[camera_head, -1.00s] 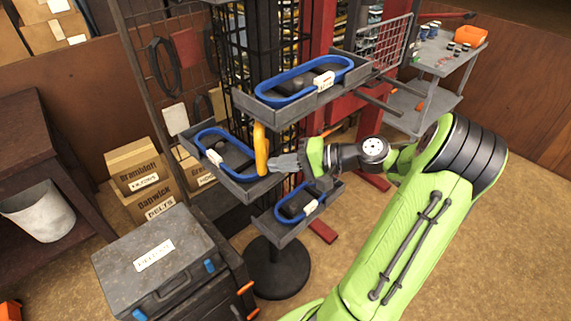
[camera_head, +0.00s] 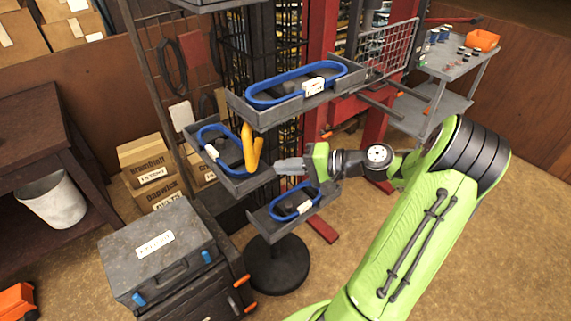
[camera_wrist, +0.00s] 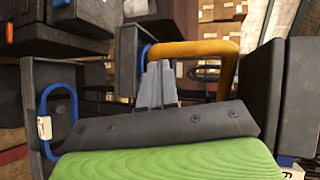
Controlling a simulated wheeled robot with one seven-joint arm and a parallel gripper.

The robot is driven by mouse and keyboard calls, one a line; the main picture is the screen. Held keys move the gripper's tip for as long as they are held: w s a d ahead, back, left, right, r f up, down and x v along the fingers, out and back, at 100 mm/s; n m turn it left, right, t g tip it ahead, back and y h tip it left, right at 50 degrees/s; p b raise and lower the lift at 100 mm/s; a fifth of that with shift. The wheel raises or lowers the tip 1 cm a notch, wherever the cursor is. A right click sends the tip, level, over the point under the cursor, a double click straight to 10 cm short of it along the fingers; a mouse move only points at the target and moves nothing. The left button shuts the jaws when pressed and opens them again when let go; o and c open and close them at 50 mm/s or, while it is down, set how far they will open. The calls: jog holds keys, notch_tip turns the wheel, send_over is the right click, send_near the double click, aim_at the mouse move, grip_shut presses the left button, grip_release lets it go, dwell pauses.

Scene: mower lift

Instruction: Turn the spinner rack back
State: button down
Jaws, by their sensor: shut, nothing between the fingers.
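The spinner rack is a dark stand on a round base (camera_head: 277,265), with grey trays at several heights. Its upper tray (camera_head: 268,119), left tray (camera_head: 243,187) and lower tray (camera_head: 279,236) each hold a blue belt with a white tag. A yellow-orange handle (camera_head: 248,150) stands at the left tray's right end. My gripper (camera_head: 276,166) is shut and empty, just right of the handle, with a small gap in the head view. In the wrist view, the fingers (camera_wrist: 157,85) point toward the handle (camera_wrist: 195,48); contact cannot be told there.
A grey case (camera_head: 158,250) stands on a dark cabinet at the front left. Cardboard boxes (camera_head: 145,162) and a pale bucket (camera_head: 52,202) are behind it. A red post (camera_head: 317,60) and a grey cart (camera_head: 455,65) stand behind the rack. Open floor lies at the right.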

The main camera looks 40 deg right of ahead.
jog(key=p+v, duration=0.2)
jog(key=v, duration=0.6)
jog(key=shift+s, duration=0.25)
jog(key=shift+d+r, duration=0.15)
jog(key=shift+d, duration=0.05)
